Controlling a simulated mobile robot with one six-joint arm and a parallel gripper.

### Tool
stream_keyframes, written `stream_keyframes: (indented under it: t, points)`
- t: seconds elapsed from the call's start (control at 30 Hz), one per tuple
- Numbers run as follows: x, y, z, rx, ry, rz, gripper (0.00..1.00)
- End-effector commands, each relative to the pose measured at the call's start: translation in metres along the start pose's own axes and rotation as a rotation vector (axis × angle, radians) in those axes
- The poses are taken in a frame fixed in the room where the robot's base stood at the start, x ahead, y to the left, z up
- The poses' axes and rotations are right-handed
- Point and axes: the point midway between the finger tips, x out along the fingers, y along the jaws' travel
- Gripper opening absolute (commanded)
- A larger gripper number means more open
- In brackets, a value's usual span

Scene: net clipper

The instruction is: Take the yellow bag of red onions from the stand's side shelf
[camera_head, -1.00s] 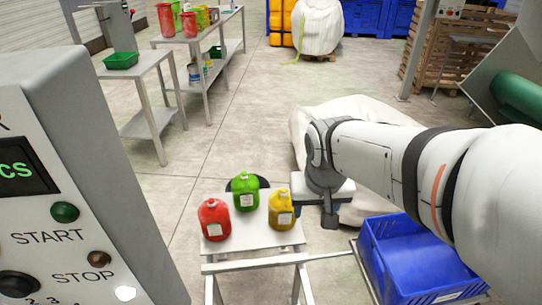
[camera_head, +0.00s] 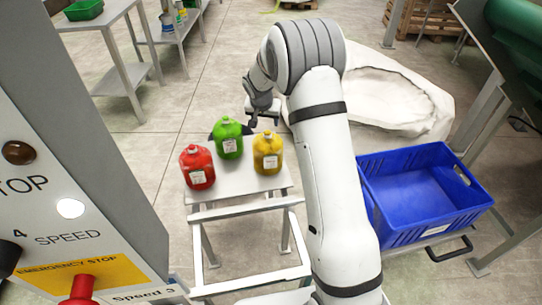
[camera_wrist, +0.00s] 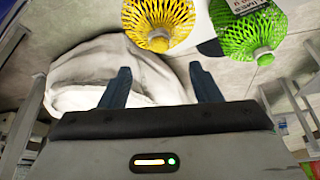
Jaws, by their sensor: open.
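The yellow bag (camera_head: 268,154) stands upright at the right of a small white side shelf (camera_head: 235,182), with a white label on its front. It also shows at the top of the wrist view (camera_wrist: 158,22), as yellow netting with a tied end. A green bag (camera_head: 229,139) stands to its left and a little behind, and a red bag (camera_head: 197,167) stands at the far left. My gripper (camera_head: 264,121) is behind and above the yellow bag, apart from it. In the wrist view my gripper (camera_wrist: 162,88) has its two fingers spread, with nothing between them.
A blue crate (camera_head: 378,220) stands right of the stand, beyond my arm. A large white sack (camera_head: 390,95) lies on the floor behind. A control panel (camera_head: 85,215) with buttons fills the left side. A grey table (camera_head: 110,35) stands at the back left.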

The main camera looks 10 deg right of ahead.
Motion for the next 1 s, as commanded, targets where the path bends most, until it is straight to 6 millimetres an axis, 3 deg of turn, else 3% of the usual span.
stream_keyframes:
  t: [0.6, 0.9, 1.0]
  points:
    - [0.077, 0.000, 0.007, 0.002, 0.000, 0.000, 0.57]
    - [0.081, 0.000, 0.006, 0.002, 0.001, -0.001, 0.57]
    - [0.081, 0.000, 0.006, 0.002, 0.000, -0.001, 0.49]
